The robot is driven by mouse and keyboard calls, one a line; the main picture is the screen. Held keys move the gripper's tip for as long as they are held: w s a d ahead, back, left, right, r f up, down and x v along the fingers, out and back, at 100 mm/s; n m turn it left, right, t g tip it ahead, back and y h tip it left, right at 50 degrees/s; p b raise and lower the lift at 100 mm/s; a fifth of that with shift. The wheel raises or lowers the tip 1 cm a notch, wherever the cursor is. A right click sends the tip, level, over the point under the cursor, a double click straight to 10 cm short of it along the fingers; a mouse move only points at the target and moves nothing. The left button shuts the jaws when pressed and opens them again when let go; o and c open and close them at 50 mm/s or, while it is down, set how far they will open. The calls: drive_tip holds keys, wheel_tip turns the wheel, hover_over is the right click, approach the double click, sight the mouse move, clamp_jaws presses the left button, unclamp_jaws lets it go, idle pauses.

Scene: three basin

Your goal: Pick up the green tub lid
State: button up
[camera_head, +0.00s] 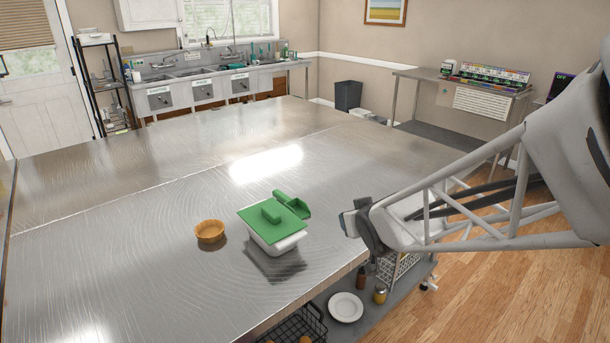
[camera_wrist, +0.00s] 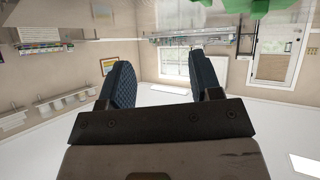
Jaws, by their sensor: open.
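The green tub lid (camera_head: 288,228) lies on a white tub (camera_head: 277,244) on the metal table, with a raised green block on its top. Another green piece (camera_head: 295,205) shows at its far right edge; I cannot tell whether it belongs to the lid. My gripper (camera_head: 352,222) is to the right of the tub, apart from it, close to the table's right edge. In the wrist view my gripper (camera_wrist: 163,75) is open, with nothing between its two dark fingers. Part of something green (camera_wrist: 240,6) shows at the top edge there.
A small orange-brown bowl (camera_head: 210,231) stands left of the tub. The rest of the metal tabletop (camera_head: 110,250) is clear. A lower shelf holds a white plate (camera_head: 346,307), bottles and a wire basket (camera_head: 297,328). Sinks (camera_head: 200,75) line the far wall.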

drive_tip(key=w+a+f+n+t+y, duration=0.1)
drive_tip(key=w+a+f+n+y, duration=0.2)
drive_tip(key=a, duration=0.4)
drive_tip(key=n+y, duration=0.2)
drive_tip(key=y, duration=0.4)
approach(277, 216)
drive_tip(key=x, duration=0.3)
drive_tip(key=shift+w+a, duration=0.2)
drive_tip(key=shift+w, duration=0.05)
drive_tip(key=shift+x, duration=1.3)
drive_tip(key=shift+w, duration=0.1)
drive_tip(key=shift+x, duration=2.55)
drive_tip(key=c, duration=1)
